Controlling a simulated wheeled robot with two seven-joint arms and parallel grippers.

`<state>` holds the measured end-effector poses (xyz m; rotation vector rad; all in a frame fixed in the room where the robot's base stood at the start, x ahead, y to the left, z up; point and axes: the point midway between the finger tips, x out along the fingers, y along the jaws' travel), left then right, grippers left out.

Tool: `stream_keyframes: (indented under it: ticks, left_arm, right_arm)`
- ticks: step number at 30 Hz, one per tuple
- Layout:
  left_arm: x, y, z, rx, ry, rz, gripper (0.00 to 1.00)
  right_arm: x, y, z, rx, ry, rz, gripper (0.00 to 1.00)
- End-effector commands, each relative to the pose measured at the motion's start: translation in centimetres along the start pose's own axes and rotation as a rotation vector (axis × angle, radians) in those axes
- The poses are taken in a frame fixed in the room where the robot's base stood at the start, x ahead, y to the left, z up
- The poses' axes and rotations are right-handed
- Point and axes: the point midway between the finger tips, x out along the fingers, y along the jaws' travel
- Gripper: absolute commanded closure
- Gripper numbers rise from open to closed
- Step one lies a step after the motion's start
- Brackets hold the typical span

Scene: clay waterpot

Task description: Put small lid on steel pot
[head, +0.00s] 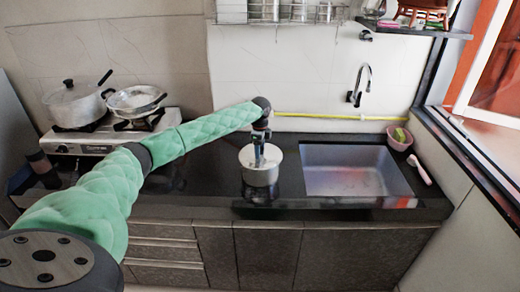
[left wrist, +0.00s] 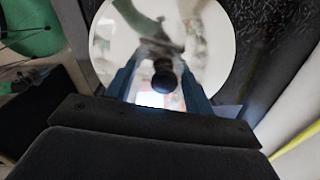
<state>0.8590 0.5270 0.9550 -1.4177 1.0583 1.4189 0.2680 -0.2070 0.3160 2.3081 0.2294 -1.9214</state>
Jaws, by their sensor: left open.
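The steel pot (head: 259,178) stands on the dark counter, left of the sink. A round, shiny steel lid (left wrist: 213,35) with a black knob (left wrist: 165,79) fills the top of the left wrist view. In the head view the lid (head: 273,153) appears to lie on top of the pot, though my gripper partly covers it, so its exact seating is hard to tell. My left gripper (head: 260,158) points down over the lid. Its fingers are open on either side of the knob, with a gap visible. My right gripper is not in view.
The sink (head: 350,172) is right of the pot, with a pink basket (head: 399,141) beyond it. A large lidded pot (head: 75,104) and a pan (head: 135,102) stand on the stove (head: 95,140) at left. The counter behind the steel pot is mostly clear.

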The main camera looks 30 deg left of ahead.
Motion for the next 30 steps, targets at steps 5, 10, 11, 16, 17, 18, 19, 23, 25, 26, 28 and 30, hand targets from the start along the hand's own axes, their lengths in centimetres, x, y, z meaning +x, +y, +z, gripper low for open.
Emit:
stream_keyframes:
  ticks: [5, 10, 11, 16, 17, 18, 19, 23, 25, 26, 28, 30]
  left_arm:
    - [0.0, 0.0, 0.0, 0.000, 0.000, 0.000, 0.47]
    - [-0.7, -0.1, 0.0, -0.001, 0.001, -0.002, 0.47]
    - [-0.9, -0.1, 0.0, -0.001, 0.001, -0.002, 0.47]
    - [-2.1, -0.1, 0.0, 0.000, 0.001, -0.002, 0.47]
    - [-2.4, 0.0, 0.0, 0.001, 0.001, -0.002, 0.47]
    - [-2.7, 0.0, 0.0, 0.001, 0.001, -0.002, 0.47]
    - [-3.0, -0.1, 0.0, 0.001, 0.001, -0.002, 0.47]
    - [-4.6, -0.1, 0.0, 0.000, 0.001, -0.002, 0.47]
    - [-5.4, 0.0, -0.1, 0.001, 0.002, -0.002, 0.47]
    - [-5.8, 0.0, -0.1, 0.001, 0.001, -0.002, 0.47]
    - [-6.5, 0.0, -0.1, 0.001, 0.001, -0.001, 0.47]
    - [-7.1, 0.0, -0.1, 0.000, 0.001, -0.001, 0.47]
  right_arm:
    - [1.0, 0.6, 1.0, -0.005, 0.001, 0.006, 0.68]
    - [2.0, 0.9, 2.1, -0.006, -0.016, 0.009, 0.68]
    - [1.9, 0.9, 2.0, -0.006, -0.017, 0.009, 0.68]
    - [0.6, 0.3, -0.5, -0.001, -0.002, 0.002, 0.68]
    - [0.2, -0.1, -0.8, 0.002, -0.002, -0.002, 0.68]
    - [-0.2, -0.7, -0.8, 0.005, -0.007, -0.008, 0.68]
    - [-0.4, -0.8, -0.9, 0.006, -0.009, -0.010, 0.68]
    - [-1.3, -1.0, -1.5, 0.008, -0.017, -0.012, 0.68]
    - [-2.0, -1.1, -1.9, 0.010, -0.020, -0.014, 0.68]
    - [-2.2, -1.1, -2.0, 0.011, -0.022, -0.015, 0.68]
    - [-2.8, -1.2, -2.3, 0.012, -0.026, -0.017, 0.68]
    - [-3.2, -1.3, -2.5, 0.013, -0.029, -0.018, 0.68]
